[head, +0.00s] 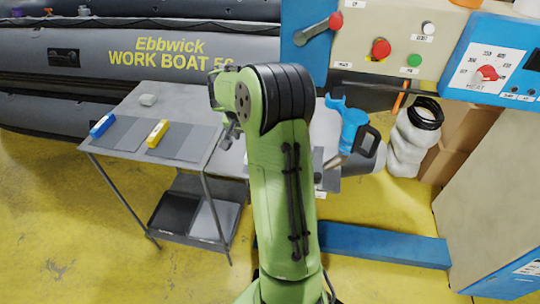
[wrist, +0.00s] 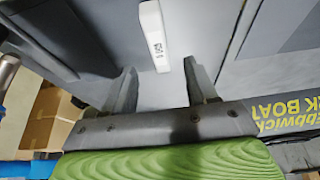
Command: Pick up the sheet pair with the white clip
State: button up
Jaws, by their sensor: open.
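The white clip (wrist: 152,35) shows in the wrist view as a long white block with small dark print, lying against a grey surface. Its near end reaches the space between my fingertips. My gripper (wrist: 161,78) is open, one finger on each side of that end, with no clear contact. The edges of the sheets under the clip are hard to tell. In the head view my arm hides the white clip, and my gripper (head: 229,136) is over the right part of the table.
On the grey table (head: 185,95) lie sheets with a blue clip (head: 102,125) and sheets with a yellow clip (head: 157,133). A blue heat tool (head: 352,125) stands right of my arm. A control panel (head: 400,40) is behind.

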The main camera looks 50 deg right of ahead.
jog(key=x, duration=0.8)
jog(key=shift+s+b, duration=0.15)
jog(key=shift+b, duration=0.25)
jog(key=shift+a+r, duration=0.1)
jog(key=shift+c, duration=0.6)
grip_shut()
